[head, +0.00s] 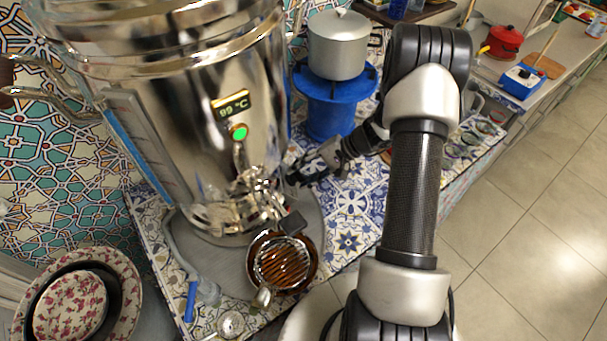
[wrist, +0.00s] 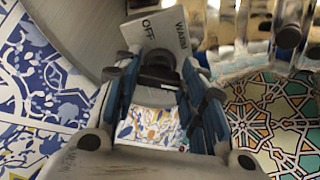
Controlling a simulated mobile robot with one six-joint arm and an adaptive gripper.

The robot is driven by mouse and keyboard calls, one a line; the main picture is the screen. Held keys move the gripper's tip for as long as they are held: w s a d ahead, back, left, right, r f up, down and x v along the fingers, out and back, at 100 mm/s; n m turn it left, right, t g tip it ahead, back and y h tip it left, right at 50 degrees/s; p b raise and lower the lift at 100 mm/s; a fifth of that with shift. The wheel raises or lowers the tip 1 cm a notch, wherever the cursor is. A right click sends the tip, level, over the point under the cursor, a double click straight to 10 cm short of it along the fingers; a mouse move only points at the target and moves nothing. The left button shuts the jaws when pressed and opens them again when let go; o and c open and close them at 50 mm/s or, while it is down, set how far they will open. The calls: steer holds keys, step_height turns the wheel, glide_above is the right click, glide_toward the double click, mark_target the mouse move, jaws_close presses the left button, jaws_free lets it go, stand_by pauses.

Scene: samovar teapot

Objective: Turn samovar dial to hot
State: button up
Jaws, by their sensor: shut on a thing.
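The polished metal samovar (head: 190,120) fills the left of the head view, with a lit temperature display (head: 230,105) and a green light on its front. My gripper (head: 294,176) reaches in from the right to the samovar's lower right side. In the wrist view, a grey dial plate (wrist: 160,32) carries the words OFF and WARM; no HOT mark is readable. My gripper's fingers (wrist: 158,80) stand on both sides of the dark dial knob (wrist: 157,74) and are shut on it. The fingers hide part of the knob, and the dial is hidden in the head view.
A brown glass bowl with a strainer (head: 282,262) stands under the tap. A silver pot (head: 338,45) sits on a blue stand (head: 335,100) behind my gripper. The tiled counter (head: 350,240) has clear room at front right.

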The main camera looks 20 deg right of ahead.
stand_by(0.3)
steer(key=o, duration=1.1)
steer(key=shift+c, duration=0.2)
steer(key=shift+d, duration=0.1)
steer(key=v, duration=1.2)
